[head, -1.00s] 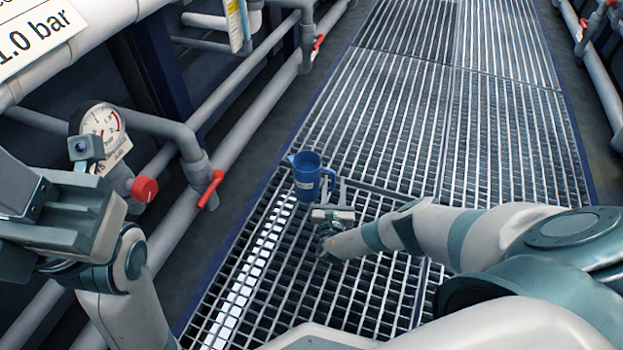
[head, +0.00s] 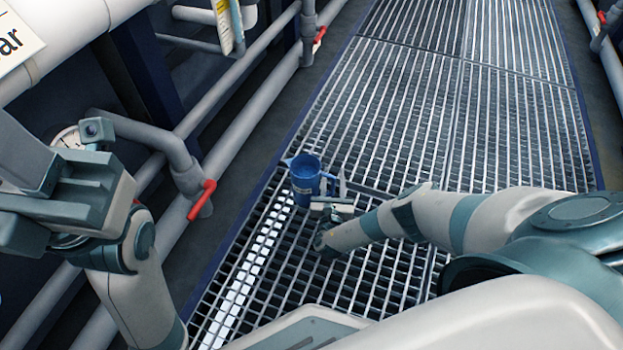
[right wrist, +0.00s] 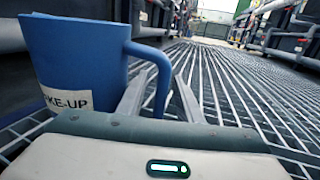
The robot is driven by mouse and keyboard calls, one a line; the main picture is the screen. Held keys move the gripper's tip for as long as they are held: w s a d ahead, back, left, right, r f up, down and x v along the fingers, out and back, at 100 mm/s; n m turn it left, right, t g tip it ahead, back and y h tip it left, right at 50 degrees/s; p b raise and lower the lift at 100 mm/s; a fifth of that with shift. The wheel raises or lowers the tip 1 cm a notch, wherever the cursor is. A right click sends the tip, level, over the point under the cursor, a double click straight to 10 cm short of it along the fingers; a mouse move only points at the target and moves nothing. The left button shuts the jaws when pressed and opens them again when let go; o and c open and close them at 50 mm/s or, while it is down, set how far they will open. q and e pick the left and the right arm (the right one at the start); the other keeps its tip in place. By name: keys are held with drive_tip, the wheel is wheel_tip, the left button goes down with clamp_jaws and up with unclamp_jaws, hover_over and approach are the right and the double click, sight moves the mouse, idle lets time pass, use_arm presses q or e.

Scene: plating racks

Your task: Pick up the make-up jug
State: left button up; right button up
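The make-up jug (head: 304,181) is blue, with a handle on its right side and a white label. It stands upright on the metal grating. In the right wrist view the jug (right wrist: 75,60) fills the left side, and its label partly reads "KE-UP". My right gripper (head: 335,187) is low beside the jug on its handle side. Its two fingers (right wrist: 160,98) are apart, with the jug's handle between them and a visible gap to the right finger. My left gripper (head: 50,195) is raised at the left, away from the jug; its fingertips are not clear.
Grey pipes with a red valve handle (head: 202,200) run along the left side. A pressure gauge (head: 68,138) is partly hidden behind my left arm. The grating walkway (head: 440,110) is clear beyond the jug.

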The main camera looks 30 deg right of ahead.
idle(0.4)
clamp_jaws()
drive_tip(key=shift+r, duration=0.15)
idle(1.1)
